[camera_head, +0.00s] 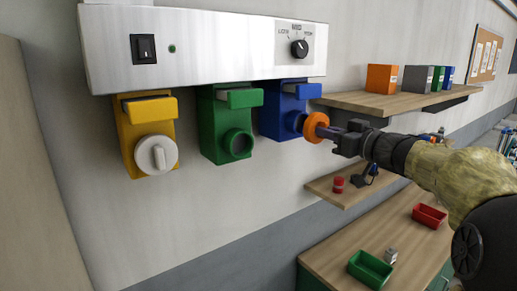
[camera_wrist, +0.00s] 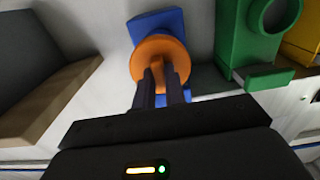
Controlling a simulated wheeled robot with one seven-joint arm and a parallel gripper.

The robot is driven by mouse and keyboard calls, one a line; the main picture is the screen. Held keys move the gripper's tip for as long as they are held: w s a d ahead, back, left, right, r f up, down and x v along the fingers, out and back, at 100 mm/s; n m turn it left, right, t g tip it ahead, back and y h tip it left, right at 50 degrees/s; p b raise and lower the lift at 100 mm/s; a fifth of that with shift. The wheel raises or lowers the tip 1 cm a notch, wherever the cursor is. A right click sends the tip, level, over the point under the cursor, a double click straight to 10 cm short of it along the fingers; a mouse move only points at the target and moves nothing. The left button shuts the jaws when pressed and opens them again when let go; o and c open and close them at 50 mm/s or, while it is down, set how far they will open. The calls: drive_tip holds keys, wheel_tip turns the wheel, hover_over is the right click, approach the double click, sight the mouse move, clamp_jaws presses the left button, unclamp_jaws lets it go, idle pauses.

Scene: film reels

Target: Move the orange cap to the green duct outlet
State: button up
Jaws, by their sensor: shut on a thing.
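The orange cap (camera_head: 315,127) is in front of the blue duct outlet (camera_head: 283,122). It also shows in the wrist view (camera_wrist: 161,58), with the blue duct behind it. My gripper (camera_head: 336,132) is shut on the cap from the right; its two fingers (camera_wrist: 160,90) reach the cap's middle. Whether the cap touches the blue outlet's rim cannot be told. The green duct outlet (camera_head: 238,145) is left of the blue one, with its round opening bare. It shows at the upper right in the wrist view (camera_wrist: 249,45).
The yellow duct (camera_head: 146,112) at the left has a white cap (camera_head: 156,155) on its outlet. A metal control panel (camera_head: 210,45) runs above the ducts. A wooden shelf (camera_head: 385,100) with colored boxes is at the right. Red and green trays sit on the bench below.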

drive_tip(key=shift+b+v, duration=0.95)
drive_tip(key=shift+v, duration=0.75)
